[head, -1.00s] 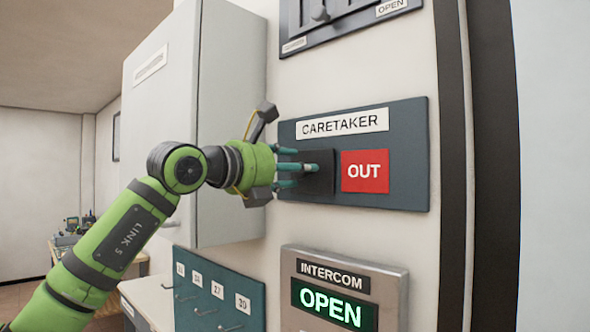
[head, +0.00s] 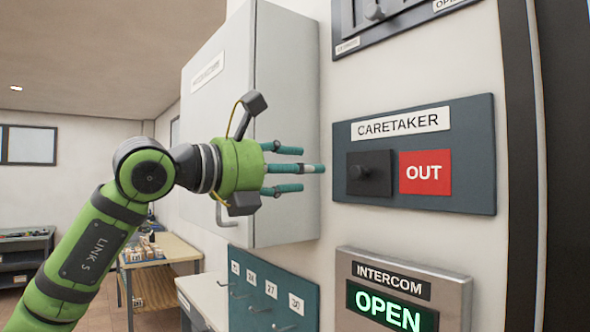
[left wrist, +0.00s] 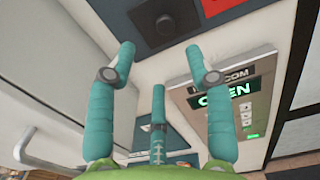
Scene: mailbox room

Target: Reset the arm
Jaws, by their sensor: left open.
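My left arm comes in from the left in the head view. Its green gripper with teal fingers (head: 296,170) is open and empty, apart from the wall and to the left of the caretaker panel (head: 450,197). The panel has a black plate with a round dark knob (head: 369,174) and a red OUT tile (head: 425,172). In the left wrist view, the spread fingers (left wrist: 161,78) hold nothing, and the knob (left wrist: 165,24) shows beyond them. My right gripper is not in view.
A grey wall cabinet (head: 283,120) stands close behind the gripper. An intercom box (head: 455,290) reading OPEN is below the panel. A teal hook board (head: 262,310) with numbered labels is lower left. A wooden table (head: 172,246) stands farther back.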

